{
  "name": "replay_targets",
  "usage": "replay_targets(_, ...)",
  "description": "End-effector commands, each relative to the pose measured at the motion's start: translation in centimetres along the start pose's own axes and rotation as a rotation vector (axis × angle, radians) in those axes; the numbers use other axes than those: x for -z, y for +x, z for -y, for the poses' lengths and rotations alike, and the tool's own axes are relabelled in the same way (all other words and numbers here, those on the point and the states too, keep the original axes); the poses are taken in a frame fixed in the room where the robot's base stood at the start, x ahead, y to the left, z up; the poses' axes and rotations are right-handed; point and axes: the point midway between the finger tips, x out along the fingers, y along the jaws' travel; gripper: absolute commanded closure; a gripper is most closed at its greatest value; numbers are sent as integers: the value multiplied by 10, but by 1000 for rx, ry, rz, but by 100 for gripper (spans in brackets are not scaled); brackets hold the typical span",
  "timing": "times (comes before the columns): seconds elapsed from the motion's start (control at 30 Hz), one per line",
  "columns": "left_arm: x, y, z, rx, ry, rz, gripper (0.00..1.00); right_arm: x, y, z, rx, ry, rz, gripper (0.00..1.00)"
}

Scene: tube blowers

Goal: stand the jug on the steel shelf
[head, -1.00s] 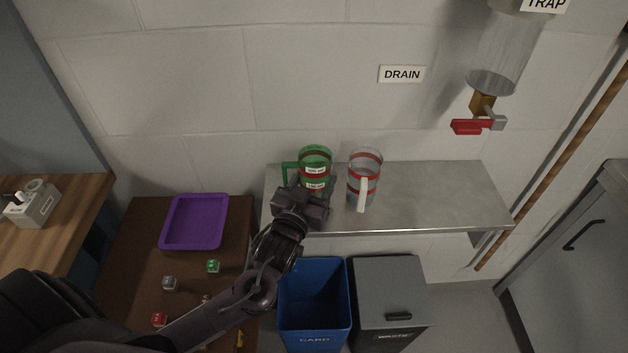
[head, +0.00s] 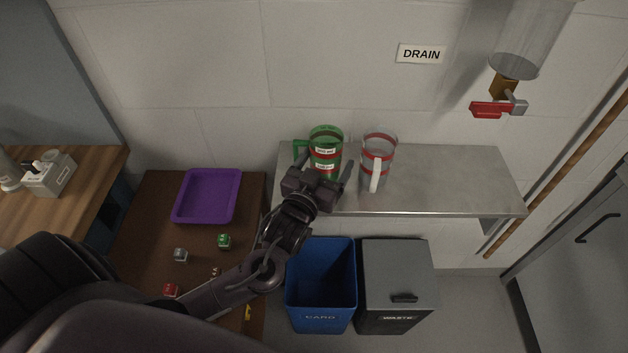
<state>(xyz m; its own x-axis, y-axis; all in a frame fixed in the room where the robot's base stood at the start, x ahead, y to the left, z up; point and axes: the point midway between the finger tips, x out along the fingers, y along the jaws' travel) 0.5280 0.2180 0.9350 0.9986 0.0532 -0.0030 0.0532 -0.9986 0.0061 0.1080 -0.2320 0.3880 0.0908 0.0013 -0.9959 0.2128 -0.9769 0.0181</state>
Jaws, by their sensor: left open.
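A green jug (head: 326,143) with a green handle, red bands and white labels stands upright on the steel shelf (head: 450,182), near its left end. A clear jug (head: 379,150) with red bands and a white handle stands upright just right of it on the same shelf. My left gripper (head: 327,166) is open in front of the green jug, its fingers spread to either side of the jug's lower part. The gripper body hides the jug's base; I cannot tell whether a finger touches it. My right gripper is not in view.
The shelf is bare right of the clear jug. Below are a blue card bin (head: 321,318) and a grey waste bin (head: 398,275). A purple tray (head: 208,197) and several small blocks lie on the brown table (head: 150,215). A red-handled valve (head: 492,109) hangs at the upper right.

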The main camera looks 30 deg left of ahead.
Motion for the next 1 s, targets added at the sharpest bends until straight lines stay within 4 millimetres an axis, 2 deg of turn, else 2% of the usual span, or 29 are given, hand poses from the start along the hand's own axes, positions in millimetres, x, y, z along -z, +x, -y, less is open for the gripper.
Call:
replay_targets(0.3,-3,-66,0,-1,-1,5,21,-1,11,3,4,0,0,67)
replay_targets(0.5,-2,-96,0,0,-1,3,21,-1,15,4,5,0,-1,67)
replay_targets(0.7,0,-109,0,2,-1,1,21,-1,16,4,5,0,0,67)
replay_targets(1.0,0,-110,0,2,-1,0,21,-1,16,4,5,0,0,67)
